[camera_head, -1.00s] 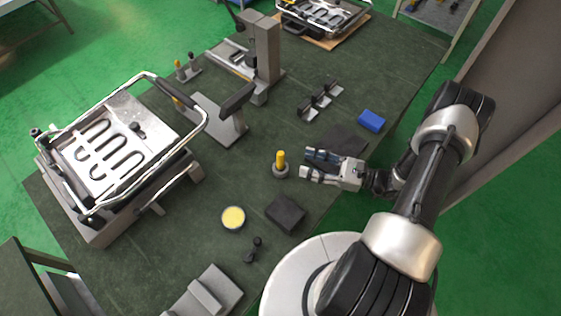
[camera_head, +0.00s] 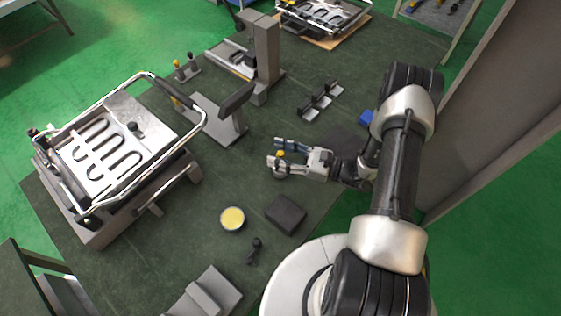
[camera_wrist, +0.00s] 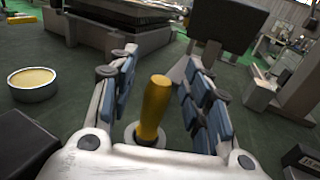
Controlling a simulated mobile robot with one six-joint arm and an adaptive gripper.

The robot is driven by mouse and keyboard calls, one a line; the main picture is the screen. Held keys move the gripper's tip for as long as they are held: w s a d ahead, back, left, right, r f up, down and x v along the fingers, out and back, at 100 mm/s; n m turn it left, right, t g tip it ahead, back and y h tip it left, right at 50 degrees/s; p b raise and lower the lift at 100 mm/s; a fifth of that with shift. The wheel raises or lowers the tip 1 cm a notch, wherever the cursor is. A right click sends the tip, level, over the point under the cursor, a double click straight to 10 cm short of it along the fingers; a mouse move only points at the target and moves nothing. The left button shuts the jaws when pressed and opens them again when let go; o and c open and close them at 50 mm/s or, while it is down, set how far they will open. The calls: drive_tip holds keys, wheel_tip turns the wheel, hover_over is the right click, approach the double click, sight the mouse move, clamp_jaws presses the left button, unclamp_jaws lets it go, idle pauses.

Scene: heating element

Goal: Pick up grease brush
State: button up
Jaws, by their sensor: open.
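The grease brush (camera_wrist: 154,108) shows as an upright yellow handle standing in a round grey holder (camera_wrist: 146,137) on the green table. My gripper (camera_wrist: 158,75) is open, with the yellow handle between its two blue-padded fingers and apart from both pads in the wrist view. In the head view my gripper (camera_head: 273,152) is at the brush, and its fingers hide most of the handle. Only a bit of the yellow handle (camera_head: 281,154) and part of the holder (camera_head: 280,173) show there. The brush's lower end is hidden inside the holder.
A round tin of yellow grease (camera_head: 232,218) and a dark block (camera_head: 286,213) stand nearer the front. A grey stand with a black top (camera_head: 221,116) is beyond the brush. A heating-element appliance (camera_head: 110,150) is at the left. The table around the holder is clear.

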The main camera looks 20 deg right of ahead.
drive_tip(key=shift+c, duration=0.5)
clamp_jaws()
wheel_tip(320, 180, up, 20)
drive_tip(key=p, duration=0.5)
